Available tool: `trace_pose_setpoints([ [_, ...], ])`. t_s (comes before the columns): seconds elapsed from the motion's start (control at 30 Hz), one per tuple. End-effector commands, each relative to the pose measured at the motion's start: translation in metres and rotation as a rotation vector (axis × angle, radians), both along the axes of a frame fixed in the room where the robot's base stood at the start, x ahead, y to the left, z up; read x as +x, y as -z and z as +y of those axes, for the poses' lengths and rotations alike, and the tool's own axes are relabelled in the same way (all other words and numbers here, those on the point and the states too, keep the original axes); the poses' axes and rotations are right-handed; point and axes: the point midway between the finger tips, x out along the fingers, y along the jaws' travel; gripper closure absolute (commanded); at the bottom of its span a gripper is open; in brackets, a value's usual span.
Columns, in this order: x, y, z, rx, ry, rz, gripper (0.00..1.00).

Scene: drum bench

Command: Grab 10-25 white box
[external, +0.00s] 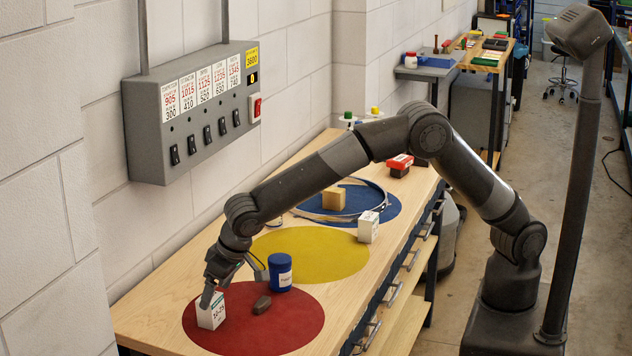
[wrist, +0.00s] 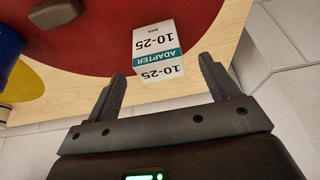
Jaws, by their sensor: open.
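The 10-25 white box (external: 211,311) stands on the red circle (external: 290,326) at its left edge in the external view. In the wrist view the white box (wrist: 158,48) shows "10-25" and a teal "ADAPTER" band, beyond and between my fingertips. My gripper (external: 214,290) is at the box in the external view, partly covering its top. In the wrist view my gripper (wrist: 161,80) is open, with one finger to each side of the box's near end. I cannot tell whether either finger touches it.
A blue jar (external: 280,273) and a dark grey stone-like lump (external: 262,304) are on or beside the red circle. A metal ring and wooden block (external: 333,199) are on the blue circle. A wall panel (external: 195,112) hangs above the bench.

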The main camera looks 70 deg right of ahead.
Motion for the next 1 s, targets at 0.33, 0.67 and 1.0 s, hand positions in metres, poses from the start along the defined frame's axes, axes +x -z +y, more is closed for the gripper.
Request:
trace_pose_setpoints([
  [0.33,0.016,0.033,-0.001,0.000,0.000,0.000,0.20],
  [0.67,0.032,0.065,-0.002,0.000,0.000,-0.001,0.20],
  [1.0,0.031,0.065,-0.002,0.001,0.000,-0.001,0.36],
])
